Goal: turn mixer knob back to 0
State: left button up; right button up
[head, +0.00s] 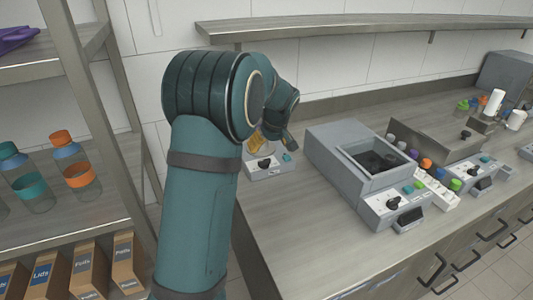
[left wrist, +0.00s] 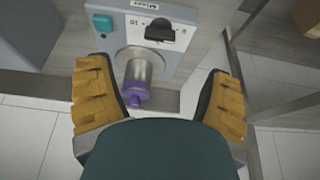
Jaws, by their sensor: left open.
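The mixer (head: 270,170) is a grey box with a light front panel, partly hidden behind my left arm. A metal cylinder with a purple end (left wrist: 138,82) shows between the fingers. My right gripper is not in view.
A grey machine with an open top (head: 365,165) stands right of the mixer on the counter (head: 290,235), with several coloured-capped items beyond. A metal shelf rack (head: 125,130) with bottles and boxes is at left. The counter front is clear.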

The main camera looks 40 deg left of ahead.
pick_arm(q)
jog(key=v, duration=0.2)
jog(key=shift+d+r, duration=0.1)
jog(key=shift+r, duration=0.15)
jog(key=shift+s, duration=0.1)
dwell(0.4)
